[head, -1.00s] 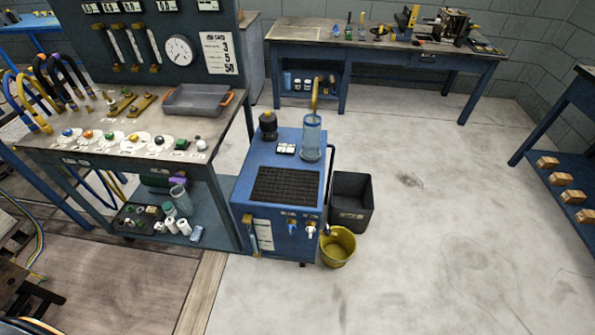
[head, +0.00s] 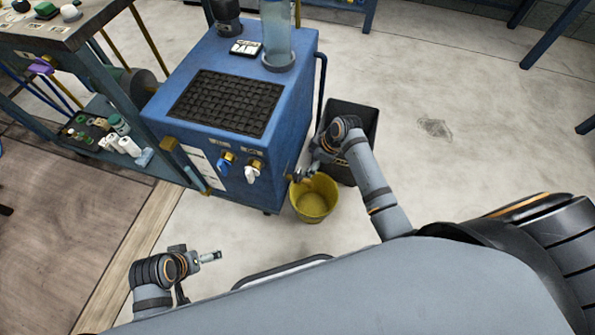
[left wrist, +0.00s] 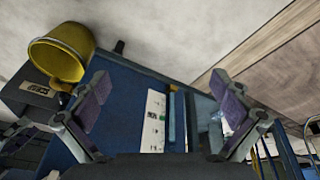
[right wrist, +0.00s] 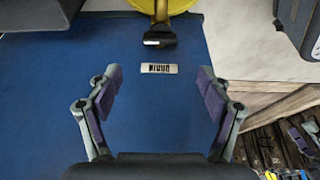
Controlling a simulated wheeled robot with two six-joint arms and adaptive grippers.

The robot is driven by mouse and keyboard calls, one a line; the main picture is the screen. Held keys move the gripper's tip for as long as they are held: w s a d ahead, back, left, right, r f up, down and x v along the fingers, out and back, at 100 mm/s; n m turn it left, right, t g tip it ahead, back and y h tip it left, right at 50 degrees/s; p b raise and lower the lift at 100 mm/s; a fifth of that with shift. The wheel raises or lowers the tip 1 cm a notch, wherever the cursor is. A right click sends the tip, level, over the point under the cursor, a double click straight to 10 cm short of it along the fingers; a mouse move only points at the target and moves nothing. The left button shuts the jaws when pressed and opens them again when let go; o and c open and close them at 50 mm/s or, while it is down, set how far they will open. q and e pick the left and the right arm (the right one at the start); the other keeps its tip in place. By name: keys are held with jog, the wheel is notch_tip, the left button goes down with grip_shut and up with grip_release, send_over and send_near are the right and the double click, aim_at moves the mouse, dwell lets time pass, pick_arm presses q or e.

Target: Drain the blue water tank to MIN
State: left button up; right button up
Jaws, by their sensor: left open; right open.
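The blue water tank (head: 215,130) is a blue cabinet with a dark grille and a clear cylinder (head: 277,35) on top. A blue valve (head: 224,163) and a white valve (head: 252,171) sit on its front. In the right wrist view, a black-handled tap (right wrist: 160,39) is by an upside-down DRAIN label (right wrist: 159,68). The yellow bucket (head: 312,205) stands below the tap. My right gripper (head: 312,167) is open, facing the label and tap. My left gripper (head: 212,257) is open, apart from the tank's front. No MIN mark is readable.
A black bin (head: 362,120) stands right of the tank, partly behind my right arm. A bench (head: 70,38) with a lower shelf of small items (head: 110,140) is at left.

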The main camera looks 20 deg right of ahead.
aim_at(298, 174)
pick_arm(q)
notch_tip(298, 174, down, 4)
jog(key=d+t+b, duration=0.1)
jog(key=t+b, duration=0.1)
jog(key=b, duration=0.2)
pick_arm(e)
jog(key=x, duration=0.8)
jog(key=shift+s+d, duration=0.15)
jog(key=shift+s, duration=0.05)
jog(key=shift+b+x, duration=0.4)
jog(key=shift+x, duration=0.85)
pick_arm(q)
jog(key=w+r+t, duration=0.4)
jog(key=w+r, duration=0.2)
jog(key=w, duration=0.3)
jog(key=shift+a+t+h, duration=0.15)
jog(key=shift+t+h, duration=0.15)
jog(key=shift+t, duration=0.1)
pick_arm(e)
jog(key=shift+w, duration=0.1)
pick_arm(q)
jog(key=shift+f, duration=0.1)
pick_arm(e)
jog(key=c, duration=1.2)
